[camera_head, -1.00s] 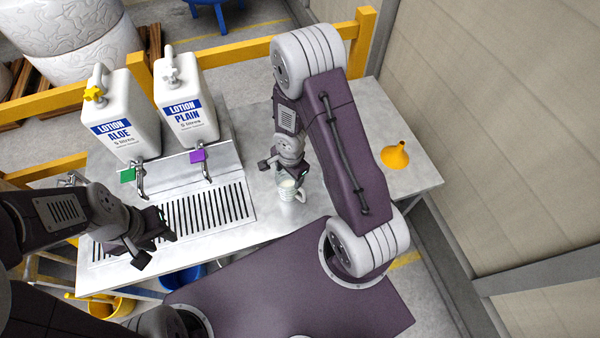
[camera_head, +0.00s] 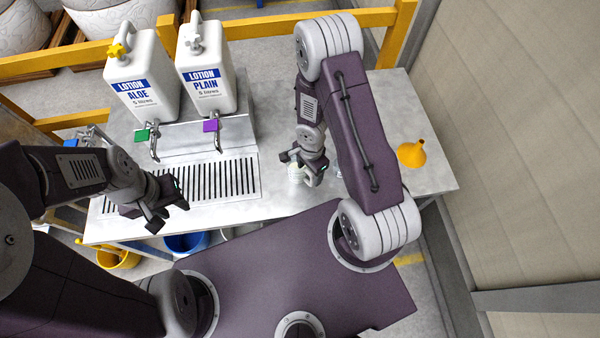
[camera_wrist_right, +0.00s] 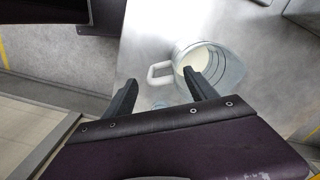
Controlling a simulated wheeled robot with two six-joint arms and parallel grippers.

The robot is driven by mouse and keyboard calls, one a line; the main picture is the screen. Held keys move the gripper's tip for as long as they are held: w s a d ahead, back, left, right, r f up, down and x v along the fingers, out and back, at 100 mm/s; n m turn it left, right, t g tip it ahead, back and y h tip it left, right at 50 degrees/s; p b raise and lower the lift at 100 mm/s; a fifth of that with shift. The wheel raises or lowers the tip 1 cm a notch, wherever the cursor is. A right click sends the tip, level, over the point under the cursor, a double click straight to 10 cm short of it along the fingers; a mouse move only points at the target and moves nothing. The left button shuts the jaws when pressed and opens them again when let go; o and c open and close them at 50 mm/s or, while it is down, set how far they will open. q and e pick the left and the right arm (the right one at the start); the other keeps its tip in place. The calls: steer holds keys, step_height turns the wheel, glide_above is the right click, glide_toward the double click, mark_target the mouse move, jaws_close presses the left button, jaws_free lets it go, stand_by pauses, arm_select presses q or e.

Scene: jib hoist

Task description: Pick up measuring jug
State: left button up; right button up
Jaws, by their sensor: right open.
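The measuring jug (camera_head: 296,174) stands on the metal table, partly hidden by my right gripper in the head view. In the right wrist view the clear jug (camera_wrist_right: 232,68) has a pale liquid inside and its white handle (camera_wrist_right: 158,74) points left. My right gripper (camera_head: 300,168) is open at the jug. In the wrist view its fingertips (camera_wrist_right: 160,78) lie on either side of the handle in the picture; I cannot tell if they touch it. My left gripper (camera_head: 170,206) is open and empty over the front of the drain grate.
Two lotion bottles, Aloe (camera_head: 143,85) and Plain (camera_head: 207,75), stand behind taps at the back of the table (camera_head: 270,195). A slotted drain grate (camera_head: 215,182) lies before them. A yellow funnel (camera_head: 412,153) sits at the right. Buckets stand below the table.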

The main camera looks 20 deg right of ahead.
arm_select(q)
steer(key=shift+w+f, duration=0.1)
steer(key=shift+f, duration=0.4)
arm_select(e)
steer(key=shift+f, duration=0.5)
step_height(320, 180, down, 5)
steer(key=b, duration=0.5)
steer(key=shift+f+b, duration=0.1)
steer(key=shift+b, duration=0.2)
arm_select(q)
step_height(320, 180, down, 5)
steer(key=shift+f, duration=0.15)
arm_select(e)
steer(key=shift+s, duration=0.1)
jaws_close()
